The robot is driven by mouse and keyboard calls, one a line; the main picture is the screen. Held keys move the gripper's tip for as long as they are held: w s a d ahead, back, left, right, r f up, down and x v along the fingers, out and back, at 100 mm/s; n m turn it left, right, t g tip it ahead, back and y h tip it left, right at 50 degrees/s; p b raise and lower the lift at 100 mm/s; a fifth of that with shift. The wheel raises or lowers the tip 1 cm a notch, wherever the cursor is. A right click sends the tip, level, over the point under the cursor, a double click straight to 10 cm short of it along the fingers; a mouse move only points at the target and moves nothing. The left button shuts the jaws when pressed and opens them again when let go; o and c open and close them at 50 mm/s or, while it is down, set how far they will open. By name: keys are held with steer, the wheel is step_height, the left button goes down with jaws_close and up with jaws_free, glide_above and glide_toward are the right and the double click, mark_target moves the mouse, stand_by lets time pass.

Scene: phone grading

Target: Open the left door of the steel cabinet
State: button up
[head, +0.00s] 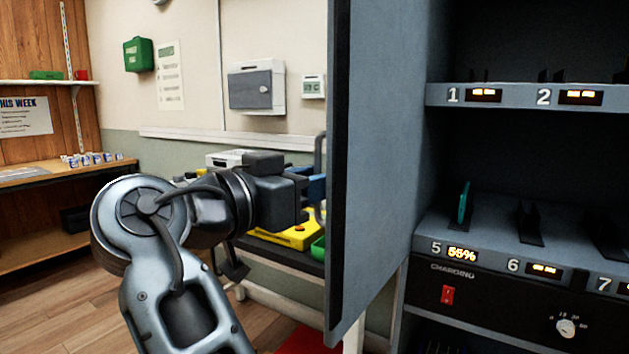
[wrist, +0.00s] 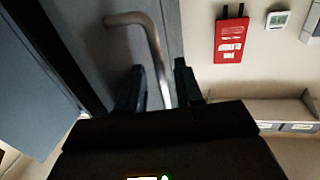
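The steel cabinet (head: 477,95) fills the right of the head view. Its left door (head: 384,150) stands swung out wide, with its inner face toward the shelves. The door also shows in the wrist view (wrist: 88,52), with its bent bar handle (wrist: 128,19) on the outer face. Part of the handle shows in the head view (head: 319,152) beyond the door's edge. My gripper (wrist: 160,72) is at the handle with one finger on each side of the bar. Gaps show between bar and fingers, so it looks open around it. In the head view the door partly hides the fingertips.
Inside the cabinet are numbered slots, and a teal phone (head: 464,203) stands in slot 5. A bench with a yellow tray (head: 290,236) stands behind my arm. A wooden shelf unit (head: 40,215) is at the left. Open floor (head: 60,310) lies at lower left.

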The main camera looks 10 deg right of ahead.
steer(key=shift+a, duration=0.1)
steer(key=v, duration=0.7)
steer(key=shift+s+a, duration=0.2)
steer(key=shift+a, duration=0.05)
